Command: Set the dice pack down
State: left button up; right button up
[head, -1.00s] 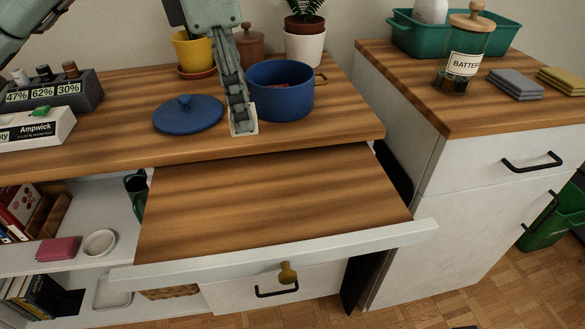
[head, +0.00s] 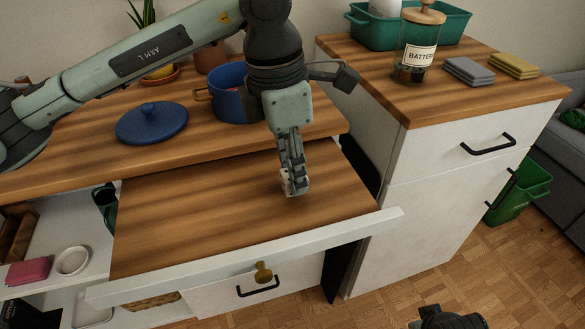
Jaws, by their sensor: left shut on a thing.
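The dice pack (head: 287,187) is a small whitish block, mostly hidden by the fingers of my left gripper (head: 294,186). The gripper points down and is shut on the pack. It is over the right part of the pulled-out wooden board (head: 210,215), in front of the desk top. The pack is at or just above the board's surface; I cannot tell if it touches. A dark part at the bottom right edge (head: 447,318) seems to be my right gripper, cut off by the frame, with its fingers not visible.
A blue pot (head: 229,98) and its blue lid (head: 152,123) stand on the desk top behind the board. My left arm crosses above them. The board is otherwise bare. A cabinet to the right carries a battery jar (head: 415,52), grey cloths (head: 469,71) and yellow cloths (head: 513,65).

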pick_arm(q)
jog(key=shift+f, duration=0.55)
pick_arm(e)
jog(key=shift+s+d+f, duration=0.1)
jog(key=shift+s+f, duration=0.15)
jog(key=shift+f, duration=0.25)
jog(key=shift+r, duration=0.1)
pick_arm(q)
jog(key=shift+f, duration=0.1)
jog(key=o, duration=0.8)
jog(key=shift+c, duration=0.2)
jog(key=o, duration=0.3)
pick_arm(e)
jog(key=shift+w+d+r, duration=0.1)
jog(key=shift+r, duration=0.5)
